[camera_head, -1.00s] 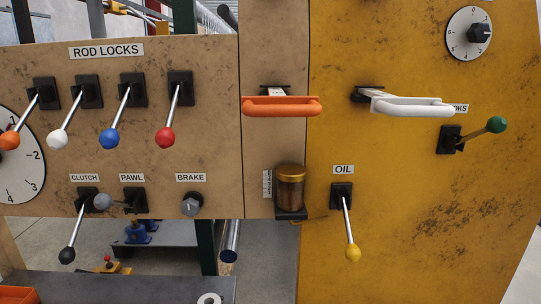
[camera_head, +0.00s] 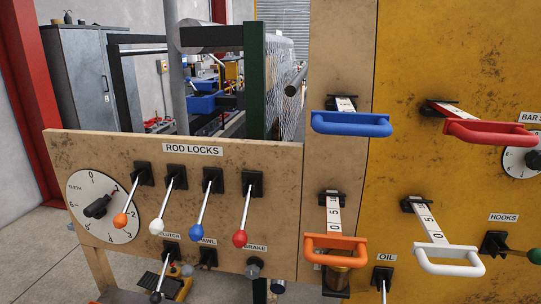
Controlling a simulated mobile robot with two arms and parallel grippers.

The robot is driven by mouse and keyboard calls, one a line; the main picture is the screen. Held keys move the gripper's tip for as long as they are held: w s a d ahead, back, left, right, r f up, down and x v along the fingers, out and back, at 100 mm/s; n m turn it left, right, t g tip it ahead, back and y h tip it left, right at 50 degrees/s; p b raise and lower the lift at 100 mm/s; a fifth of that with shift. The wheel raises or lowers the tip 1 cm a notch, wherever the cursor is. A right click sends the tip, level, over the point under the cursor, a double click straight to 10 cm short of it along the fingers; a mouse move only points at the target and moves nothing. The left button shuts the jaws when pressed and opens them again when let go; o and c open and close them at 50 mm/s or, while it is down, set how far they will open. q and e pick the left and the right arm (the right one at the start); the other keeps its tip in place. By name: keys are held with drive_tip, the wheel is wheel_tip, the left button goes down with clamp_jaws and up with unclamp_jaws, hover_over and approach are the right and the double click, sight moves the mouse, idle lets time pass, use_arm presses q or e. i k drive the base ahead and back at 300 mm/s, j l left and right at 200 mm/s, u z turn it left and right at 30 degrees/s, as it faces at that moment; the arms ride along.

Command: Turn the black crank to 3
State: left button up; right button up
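A round white dial (camera_head: 78,226) labelled TEETH sits at the left end of the tan panel, with 0 at its top and numbers running clockwise. A black crank-like knob (camera_head: 97,208) is at its centre, lying diagonally from lower left to upper right; I cannot tell which number it marks. A second white dial with a black knob (camera_head: 534,161) is partly cut off at the right edge, beside a label starting BAR S. Neither of my grippers is in view, and nothing touches either knob.
Orange, white, blue and red ROD LOCKS levers (camera_head: 239,238) stick out right of the TEETH dial. Blue (camera_head: 352,124), red (camera_head: 490,132), orange (camera_head: 336,249) and white (camera_head: 449,260) pull handles project from the panels. A grey cabinet (camera_head: 84,80) stands behind.

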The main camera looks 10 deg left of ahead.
sight(97, 211)
drive_tip(key=l+u, duration=0.1)
drive_tip(key=u, duration=0.3)
drive_tip(key=k+l+u, duration=0.1)
drive_tip(key=u, duration=0.65)
drive_tip(key=k+l+u, duration=0.1)
drive_tip(key=u, duration=0.3)
